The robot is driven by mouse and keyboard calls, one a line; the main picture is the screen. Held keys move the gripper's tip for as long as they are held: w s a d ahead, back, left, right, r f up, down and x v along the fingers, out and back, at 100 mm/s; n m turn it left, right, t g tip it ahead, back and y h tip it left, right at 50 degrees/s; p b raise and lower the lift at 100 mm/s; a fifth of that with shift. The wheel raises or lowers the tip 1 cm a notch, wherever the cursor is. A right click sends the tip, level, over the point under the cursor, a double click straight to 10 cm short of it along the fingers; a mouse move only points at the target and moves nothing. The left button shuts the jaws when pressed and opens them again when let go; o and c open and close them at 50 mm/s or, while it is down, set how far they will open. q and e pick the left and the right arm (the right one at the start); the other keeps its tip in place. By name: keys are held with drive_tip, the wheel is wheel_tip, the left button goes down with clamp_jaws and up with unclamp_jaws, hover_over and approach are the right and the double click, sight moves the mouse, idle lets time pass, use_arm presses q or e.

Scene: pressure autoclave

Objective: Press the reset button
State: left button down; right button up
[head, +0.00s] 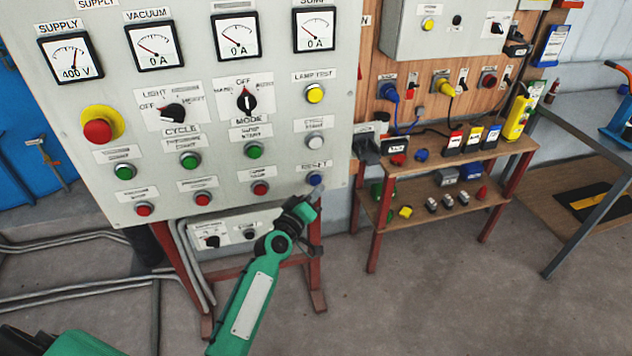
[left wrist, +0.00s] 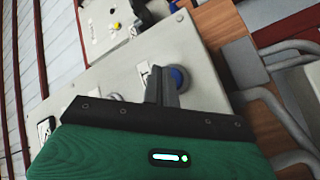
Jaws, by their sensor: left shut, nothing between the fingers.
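The reset button (head: 315,179) is a round blue button at the lower right of the grey control panel (head: 215,120), under a label reading RESET. My left gripper (head: 317,191) is shut and empty, with its fingertips at the lower right edge of this button in the head view. In the left wrist view the blue button (left wrist: 179,77) shows just right of the closed fingertips (left wrist: 163,76), which hide part of it. I cannot tell whether the fingertips touch it. My right gripper is not in view.
A white button (head: 314,142) and a yellow lamp test button (head: 315,93) sit above the blue one. A red button (head: 260,188) is to its left. A wooden shelf (head: 455,160) with small parts stands at the right. Grey floor lies below the panel.

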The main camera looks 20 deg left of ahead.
use_arm(q)
drive_tip(key=shift+w, duration=0.1)
drive_tip(key=shift+w+a, duration=0.25)
drive_tip(key=shift+w, duration=0.05)
drive_tip(key=shift+w+a+b, duration=0.25)
drive_tip(key=shift+w+b, duration=0.1)
idle(0.9)
idle(0.4)
drive_tip(key=shift+s+d+p, duration=0.4)
drive_tip(key=shift+s+d, duration=0.1)
drive_tip(key=shift+s, duration=0.25)
drive_tip(key=s+d+p, duration=0.1)
drive_tip(key=s, duration=0.1)
drive_tip(key=s+d, duration=0.1)
drive_tip(key=s, duration=0.1)
drive_tip(key=shift+d+p, duration=0.35)
drive_tip(key=shift+d, duration=0.05)
